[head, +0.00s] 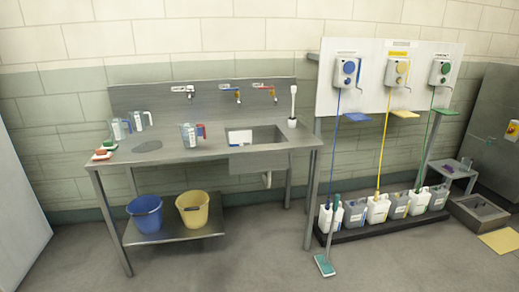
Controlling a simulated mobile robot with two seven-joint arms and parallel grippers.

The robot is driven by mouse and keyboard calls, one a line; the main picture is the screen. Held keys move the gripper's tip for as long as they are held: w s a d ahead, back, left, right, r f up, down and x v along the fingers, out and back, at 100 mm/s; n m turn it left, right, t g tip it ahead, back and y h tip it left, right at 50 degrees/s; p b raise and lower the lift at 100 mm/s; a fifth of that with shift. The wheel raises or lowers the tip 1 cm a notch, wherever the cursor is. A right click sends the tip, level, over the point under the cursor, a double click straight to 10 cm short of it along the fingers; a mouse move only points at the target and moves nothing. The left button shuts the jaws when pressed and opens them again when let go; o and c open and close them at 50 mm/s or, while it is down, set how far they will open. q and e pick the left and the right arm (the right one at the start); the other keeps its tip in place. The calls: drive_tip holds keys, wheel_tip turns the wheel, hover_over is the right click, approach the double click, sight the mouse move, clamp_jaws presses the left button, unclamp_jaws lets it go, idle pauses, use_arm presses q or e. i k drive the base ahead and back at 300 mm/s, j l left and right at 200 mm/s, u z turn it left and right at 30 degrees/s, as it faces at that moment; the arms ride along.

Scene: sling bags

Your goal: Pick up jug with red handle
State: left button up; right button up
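A clear jug (189,136) with a red handle (202,130) stands upright on the steel sink table (165,156), left of the basin. Two other clear jugs stand further left on the table: one (120,130) in front and one (138,121) behind it. Their handles look bluish or grey, too small to be sure. Neither of my grippers shows in the head view.
A sink basin (262,137) and a white brush (293,105) are at the table's right. A red brush (101,154) and a green one lie at its left end. Blue (146,215) and yellow (193,210) buckets sit on the lower shelf.

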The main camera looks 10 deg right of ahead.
sight(188, 129)
drive_tip(key=i+j+z, duration=0.25)
drive_tip(key=i, duration=0.2)
drive_tip(key=i+j+z, duration=0.1)
drive_tip(key=i+z, duration=0.15)
drive_tip(key=i, duration=0.2)
